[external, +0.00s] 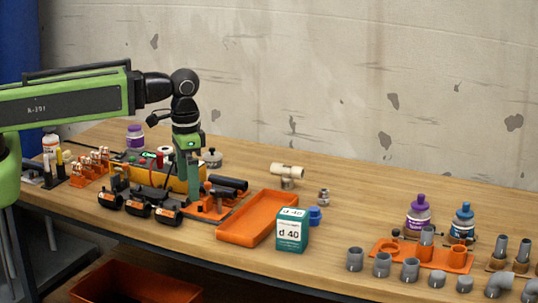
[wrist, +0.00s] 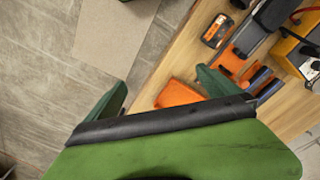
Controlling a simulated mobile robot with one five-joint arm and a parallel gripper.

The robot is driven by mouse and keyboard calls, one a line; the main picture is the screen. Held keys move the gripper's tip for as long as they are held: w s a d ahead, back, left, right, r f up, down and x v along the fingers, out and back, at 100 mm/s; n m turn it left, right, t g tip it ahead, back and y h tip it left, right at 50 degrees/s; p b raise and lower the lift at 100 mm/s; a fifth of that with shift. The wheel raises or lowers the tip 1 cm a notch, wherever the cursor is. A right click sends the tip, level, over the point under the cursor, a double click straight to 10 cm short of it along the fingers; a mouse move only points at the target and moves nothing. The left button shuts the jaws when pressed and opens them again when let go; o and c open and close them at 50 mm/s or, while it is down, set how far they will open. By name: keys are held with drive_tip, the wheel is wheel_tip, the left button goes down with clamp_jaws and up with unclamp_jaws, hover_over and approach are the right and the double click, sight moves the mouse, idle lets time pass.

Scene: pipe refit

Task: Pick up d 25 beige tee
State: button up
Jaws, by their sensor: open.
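The beige tee (external: 287,171) lies toward the back of the workbench, right of centre, in the external view. It sits on or against a small grey fitting (external: 288,183); I cannot tell which. My gripper (external: 192,203) points down over the tool area, well to the left of the tee and apart from it. In the wrist view my gripper (wrist: 161,80) has its two green fingers spread with nothing between them. The tee does not show in the wrist view.
An orange tray (external: 240,236) and a teal d 40 box (external: 292,232) stand in front of the tee. Small metal fittings (external: 323,196) lie to its right. A yellow tool case (external: 180,178) and black tools crowd the left.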

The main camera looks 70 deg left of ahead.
drive_tip(key=w+a+n+t+y, duration=0.1)
drive_tip(key=w+a+n+t, duration=0.2)
drive_tip(key=w, duration=1)
drive_tip(key=n+y+b, duration=0.1)
drive_tip(key=n+y, duration=0.1)
drive_tip(key=n, duration=0.4)
hover_over(288, 167)
drive_tip(key=s+d, duration=0.4)
drive_tip(key=b+x, duration=1)
drive_tip(key=x, duration=0.1)
drive_tip(key=shift+w+a+r+b, duration=0.15)
drive_tip(key=shift+w+a+b, duration=0.15)
drive_tip(key=shift+b, duration=0.1)
